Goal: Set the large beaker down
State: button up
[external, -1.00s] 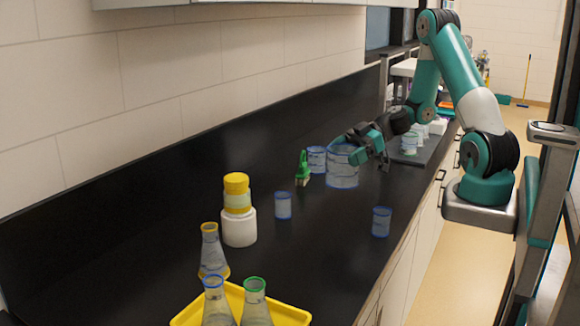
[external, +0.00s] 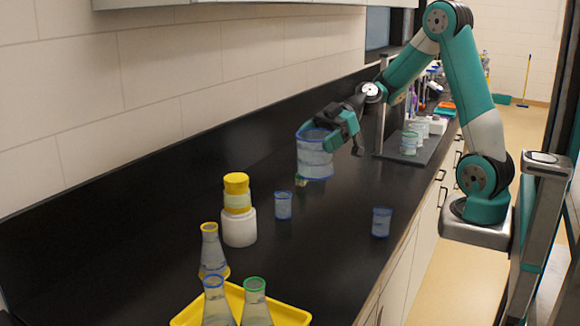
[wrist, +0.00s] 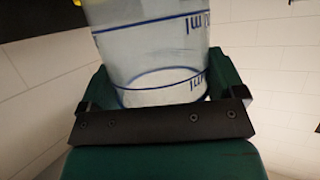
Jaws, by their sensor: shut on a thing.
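The large beaker (external: 314,158) is clear with blue rim and markings. My gripper (external: 330,137) is shut on it and holds it roughly upright, apparently above the black counter. In the wrist view the large beaker (wrist: 150,50) sits between the two green fingers of my gripper (wrist: 158,75), with blue graduation marks facing the camera. Its upper part is cut off there.
Two small blue-rimmed beakers (external: 283,206) (external: 381,222) stand on the black counter (external: 330,250). A white jar with a yellow lid (external: 238,225) and a yellow-rimmed flask (external: 212,255) stand left. A yellow tray (external: 285,312) holds two flasks in front. Several vessels stand on a dark board (external: 430,150).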

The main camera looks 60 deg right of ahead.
jog(key=s+a+n+g+y+b, duration=0.1)
jog(key=s+a+n+g+b, duration=0.2)
jog(key=a, duration=1.2)
jog(key=shift+m+t, duration=0.3)
jog(key=shift+t, duration=0.1)
jog(key=f, duration=1.9)
jog(key=shift+w+a, duration=0.15)
jog(key=shift+w, duration=0.1)
jog(key=shift+f+b, duration=0.1)
jog(key=shift+b, duration=0.2)
jog(key=o, duration=0.7)
jog(key=shift+c, duration=0.2)
